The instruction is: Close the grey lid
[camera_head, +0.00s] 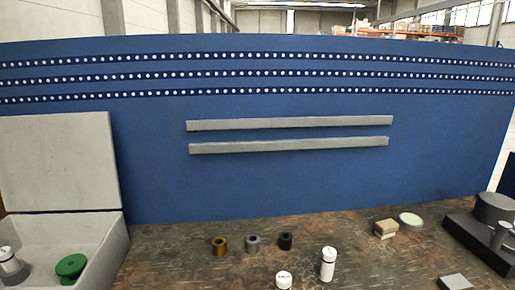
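The grey lid (58,162) stands upright at the left, open, along the back of a grey box (110,251). The box is open on top and its lower part is cut off by the picture's edge. Inside it are a green spool-like part (71,267) and a white and grey cylinder (9,262). Neither of my grippers shows in the head view.
Brown, grey and black rings (219,246) stand mid-table. Two white bottles (328,264) are in front. A small tan block (386,228) and a pale disc (411,219) lie right. A dark device (484,241) stands far right. A blue panel (290,185) closes the back.

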